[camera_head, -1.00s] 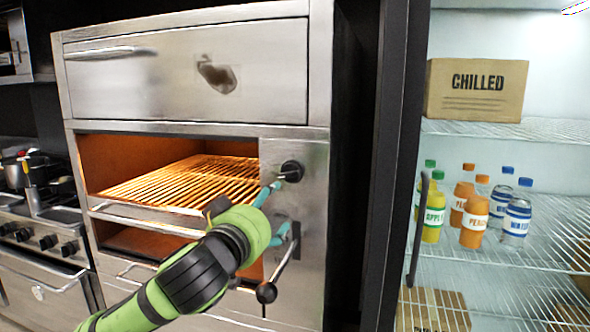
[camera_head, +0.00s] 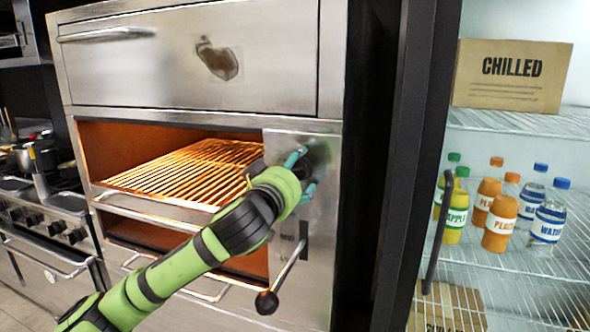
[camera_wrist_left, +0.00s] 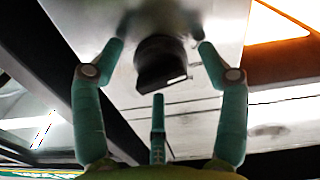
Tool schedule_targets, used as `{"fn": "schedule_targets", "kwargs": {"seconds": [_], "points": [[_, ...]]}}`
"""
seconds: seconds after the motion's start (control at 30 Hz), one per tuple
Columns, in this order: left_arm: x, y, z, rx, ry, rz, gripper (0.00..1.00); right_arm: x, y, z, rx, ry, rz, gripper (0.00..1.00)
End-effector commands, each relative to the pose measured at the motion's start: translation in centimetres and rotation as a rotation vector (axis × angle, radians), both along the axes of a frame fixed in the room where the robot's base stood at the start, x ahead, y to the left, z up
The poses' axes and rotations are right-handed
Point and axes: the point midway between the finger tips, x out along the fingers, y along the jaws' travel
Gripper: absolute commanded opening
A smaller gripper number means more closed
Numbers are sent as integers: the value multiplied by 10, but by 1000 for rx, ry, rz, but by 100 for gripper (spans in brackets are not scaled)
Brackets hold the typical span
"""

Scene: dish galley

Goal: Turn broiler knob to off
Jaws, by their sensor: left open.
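The broiler (camera_head: 190,60) is a steel unit with a glowing orange grate (camera_head: 185,175) and a steel control panel (camera_head: 318,240) on its right side. My left gripper (camera_head: 304,172), with teal fingers, is at the upper part of this panel. The black knob (camera_wrist_left: 160,62) shows in the left wrist view, between and beyond the spread fingers of my left gripper (camera_wrist_left: 159,68). The fingers are open, and gaps show between them and the knob. In the head view the gripper mostly hides the knob. My right gripper is in neither view.
A lever with a black ball end (camera_head: 267,302) sticks out below the gripper. A stove (camera_head: 45,220) stands at the left. At the right, an open cold cabinet holds a CHILLED box (camera_head: 512,75) and several bottles (camera_head: 500,222); a dark upright frame (camera_head: 405,150) stands between.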

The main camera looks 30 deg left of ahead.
Motion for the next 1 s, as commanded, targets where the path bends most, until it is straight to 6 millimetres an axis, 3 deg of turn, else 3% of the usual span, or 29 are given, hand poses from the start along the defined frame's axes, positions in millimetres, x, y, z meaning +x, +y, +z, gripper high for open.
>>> {"fn": "schedule_targets", "kwargs": {"seconds": [0.2, 0.23, 0.37, 0.77, 1.0], "points": [[1, 0, 0, 0, -1, 0, 75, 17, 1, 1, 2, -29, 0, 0], [1, 0, 0, 0, -1, 0, 71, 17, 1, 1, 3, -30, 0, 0], [1, 0, 0, 0, -1, 0, 19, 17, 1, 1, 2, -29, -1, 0], [1, 0, 0, 28, 6, 0, 17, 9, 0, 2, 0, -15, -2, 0], [1, 1, 1, 149, 36, 1, 17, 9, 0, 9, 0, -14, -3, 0]]}}
